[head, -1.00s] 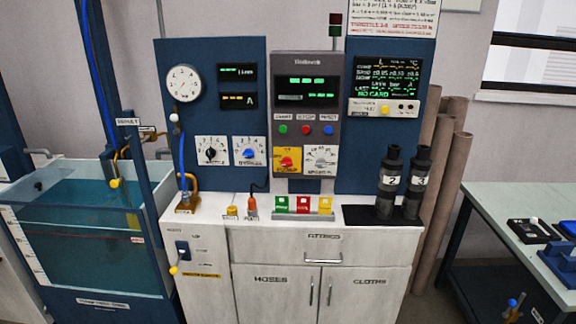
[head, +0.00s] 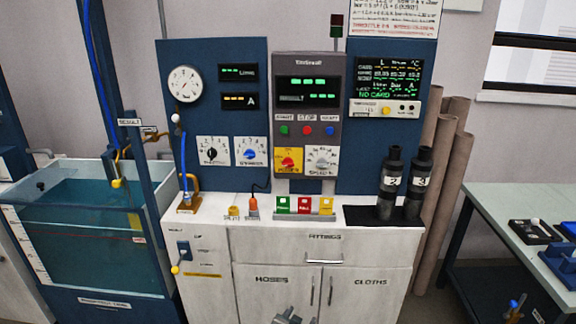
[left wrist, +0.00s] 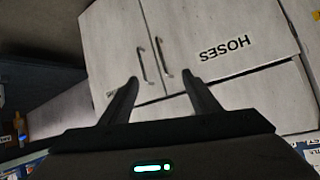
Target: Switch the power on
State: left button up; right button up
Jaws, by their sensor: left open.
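The power knob (head: 289,160) is red on a yellow plate, low on the left of the grey control panel (head: 308,105) in the head view. It sits left of a white dial. The panel's digits are lit green. My left gripper (head: 287,315) shows at the bottom edge of the head view, in front of the cabinet doors and well below the knob. In the left wrist view my left gripper (left wrist: 159,80) has its two fingers apart with nothing between them, facing the cabinet doors. My right gripper is not in view.
A white cabinet (head: 255,247) with a worktop stands below the panel. A coloured button box (head: 304,215) and two dark cylinders (head: 404,185) stand on it. A water tank (head: 85,240) is at left, and a table (head: 510,225) is at right.

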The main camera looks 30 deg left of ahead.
pick_arm(q)
jog(key=w+a+r+n+t+y, duration=0.1)
jog(key=w+a+r, duration=0.3)
jog(key=r, duration=0.9)
jog(key=w+a+r+n+t+y, duration=0.2)
jog(key=w+a+r+y, duration=0.1)
jog(key=r, duration=1.1)
jog(key=w+a+r+n+t+y, duration=0.1)
jog(key=w+a+r, duration=0.4)
jog(key=r, duration=0.8)
jog(key=shift+a+r+n+t+y, duration=0.3)
jog(key=shift+a+n+y, duration=0.25)
jog(key=shift+a, duration=0.5)
jog(key=shift+w, duration=0.1)
jog(key=shift+w, duration=0.1)
